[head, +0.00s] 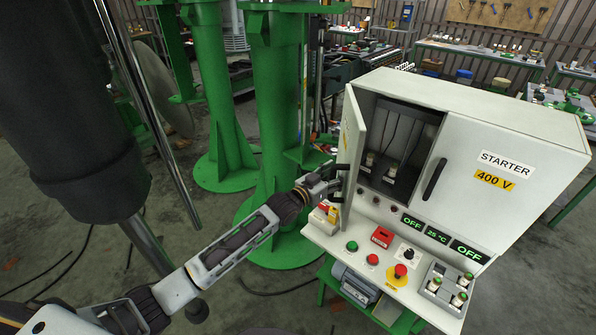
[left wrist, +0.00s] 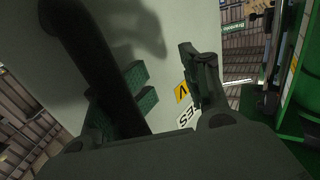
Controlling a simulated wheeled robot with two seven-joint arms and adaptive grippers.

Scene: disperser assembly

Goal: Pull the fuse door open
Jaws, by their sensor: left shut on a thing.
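The fuse door (head: 352,142) is the left door of the white starter cabinet (head: 535,132). It stands swung open, seen nearly edge-on in the head view, with the dark fuse compartment (head: 397,145) showing beside it. My left gripper (head: 332,181) is at the door's outer side and shut on its black handle (head: 342,168). In the left wrist view the dark handle bar (left wrist: 108,60) runs down by the fingers, in front of the pale door face (left wrist: 165,60). The exact finger contact is in shadow. My right gripper is not in view.
The right door with its black handle (head: 434,180) is closed. Below is a panel (head: 345,244) with buttons, a red emergency stop (head: 400,271) and small fuses (head: 459,299). A green column (head: 280,120) stands left of the cabinet, close behind my left arm.

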